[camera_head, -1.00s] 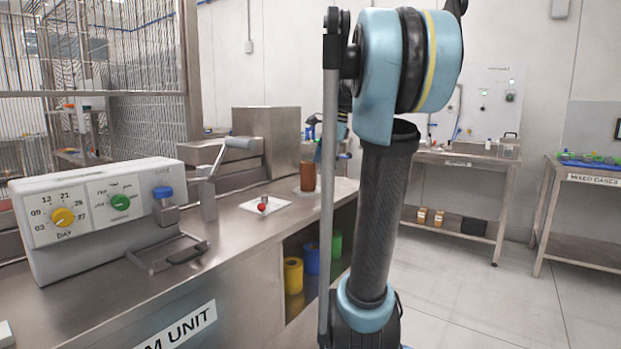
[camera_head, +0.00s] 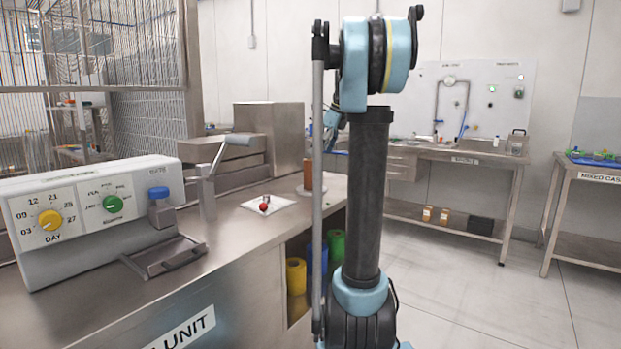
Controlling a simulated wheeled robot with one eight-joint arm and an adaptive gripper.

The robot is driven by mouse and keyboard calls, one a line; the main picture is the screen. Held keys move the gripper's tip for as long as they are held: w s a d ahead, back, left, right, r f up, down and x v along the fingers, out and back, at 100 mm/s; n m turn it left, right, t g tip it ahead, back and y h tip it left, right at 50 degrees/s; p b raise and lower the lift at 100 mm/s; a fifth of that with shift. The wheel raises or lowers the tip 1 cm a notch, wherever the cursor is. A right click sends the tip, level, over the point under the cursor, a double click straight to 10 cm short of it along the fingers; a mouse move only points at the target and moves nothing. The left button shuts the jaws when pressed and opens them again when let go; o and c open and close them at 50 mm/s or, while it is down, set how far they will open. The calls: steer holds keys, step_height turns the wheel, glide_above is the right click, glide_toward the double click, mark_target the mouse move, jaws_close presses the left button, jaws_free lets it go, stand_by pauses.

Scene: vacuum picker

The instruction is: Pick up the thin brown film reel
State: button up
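A slim brown upright cylinder (camera_head: 308,174), which looks like the thin brown film reel, is at the far part of the steel counter (camera_head: 235,225), just left of my arm's thin rod. Its lower end is close to the counter; I cannot tell whether it touches. My arm stands upright in front of this area. A light blue part of my arm shows behind the rod, above the cylinder. My gripper's fingers cannot be made out there, so their hold on the cylinder is unclear.
A control box with dials (camera_head: 92,212) and a hand crank (camera_head: 215,170) stand on the counter at left. A red ball (camera_head: 264,206) lies on a white plate. Yellow (camera_head: 296,274), blue and green rolls sit in the shelf below. Open floor lies at right, before the back bench (camera_head: 450,158).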

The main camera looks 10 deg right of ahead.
mark_target(312, 173)
steer(key=x, duration=1)
steer(key=shift+a+f, duration=0.25)
steer(key=c, duration=1.3)
